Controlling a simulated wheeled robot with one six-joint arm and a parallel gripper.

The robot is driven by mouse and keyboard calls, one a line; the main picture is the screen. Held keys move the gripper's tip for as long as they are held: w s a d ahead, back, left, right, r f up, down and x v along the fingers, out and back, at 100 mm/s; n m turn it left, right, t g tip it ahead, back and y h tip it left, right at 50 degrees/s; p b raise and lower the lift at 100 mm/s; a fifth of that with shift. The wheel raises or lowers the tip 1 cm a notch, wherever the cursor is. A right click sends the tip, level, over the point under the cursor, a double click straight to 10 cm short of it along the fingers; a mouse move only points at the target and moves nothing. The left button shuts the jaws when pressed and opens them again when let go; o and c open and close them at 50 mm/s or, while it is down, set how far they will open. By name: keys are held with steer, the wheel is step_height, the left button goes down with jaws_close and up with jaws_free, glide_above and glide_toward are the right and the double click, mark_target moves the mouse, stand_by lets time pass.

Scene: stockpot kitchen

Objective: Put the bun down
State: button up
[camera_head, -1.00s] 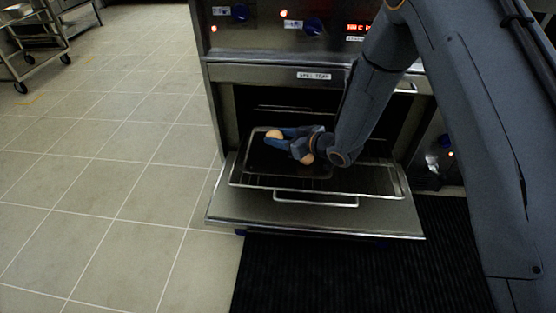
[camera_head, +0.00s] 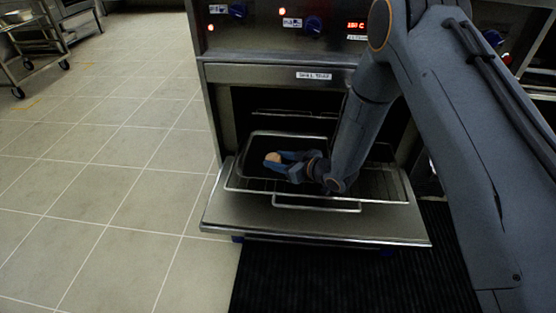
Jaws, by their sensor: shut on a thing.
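The bun (camera_head: 272,159) is a small tan round thing at the tips of my gripper (camera_head: 274,161). My gripper is shut on it and points left, over the dark baking tray (camera_head: 248,150) in the oven mouth. I cannot tell whether the bun touches the tray. The tray lies on a wire rack (camera_head: 380,186) pulled out over the open oven door (camera_head: 315,225). My gripper and forearm hide the middle of the tray and part of the rack.
The oven (camera_head: 280,75) has its door folded down, with knobs and a red display above. A black ribbed mat (camera_head: 345,280) lies in front. A wheeled steel cart (camera_head: 35,45) stands far left. The tiled floor (camera_head: 110,180) on the left is clear.

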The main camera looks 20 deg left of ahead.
steer(key=o, duration=1)
steer(key=shift+o, duration=0.2)
